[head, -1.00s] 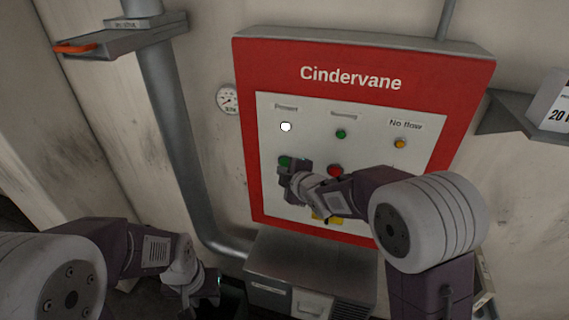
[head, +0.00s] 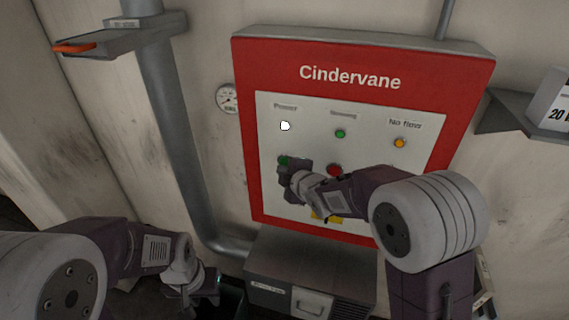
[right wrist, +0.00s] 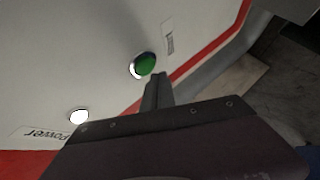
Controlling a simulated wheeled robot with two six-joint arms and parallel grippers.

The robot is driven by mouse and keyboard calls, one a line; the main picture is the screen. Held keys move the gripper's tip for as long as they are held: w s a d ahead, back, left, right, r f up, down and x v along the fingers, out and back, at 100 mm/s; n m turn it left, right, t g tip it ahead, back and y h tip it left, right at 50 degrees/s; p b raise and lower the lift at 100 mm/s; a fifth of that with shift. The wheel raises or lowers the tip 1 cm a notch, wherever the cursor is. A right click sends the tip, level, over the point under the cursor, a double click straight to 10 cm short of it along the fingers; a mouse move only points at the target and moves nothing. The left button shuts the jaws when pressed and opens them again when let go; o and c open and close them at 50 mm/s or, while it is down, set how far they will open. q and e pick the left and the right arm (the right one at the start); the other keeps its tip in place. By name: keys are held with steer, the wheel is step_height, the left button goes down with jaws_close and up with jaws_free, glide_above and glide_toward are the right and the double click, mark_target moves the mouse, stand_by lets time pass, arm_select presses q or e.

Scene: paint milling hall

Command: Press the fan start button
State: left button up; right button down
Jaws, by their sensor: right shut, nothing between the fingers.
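A red-framed "Cindervane" control panel (head: 365,55) is on the wall ahead. A green button (head: 283,160) sits at the left of its white face, below the white "Power" lamp (head: 285,126). My right gripper (head: 287,172) is shut and empty at this button and hides part of it. In the right wrist view the fingertips (right wrist: 153,82) lie right by the green button (right wrist: 146,64); I cannot tell whether they touch it. A red button (head: 335,170) is to its right, partly behind my right arm. My left gripper (head: 212,284) hangs low at the left, its fingers unclear.
The panel also has a small green lamp (head: 340,134) and an amber "No flow" lamp (head: 400,143). A round gauge (head: 227,98) and a grey pipe (head: 178,125) are left of it. A grey metal box (head: 300,262) stands below. A bracket (head: 515,118) projects at the right.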

steer(key=shift+w, duration=0.15)
stand_by(0.7)
steer(key=shift+w+d, duration=0.15)
steer(key=shift+w, duration=0.1)
steer(key=shift+w+d, duration=0.15)
steer(key=shift+w, duration=0.25)
stand_by(0.7)
steer(key=shift+s+a+b, duration=0.3)
steer(key=shift+s+b, duration=0.4)
steer(key=shift+s, duration=0.1)
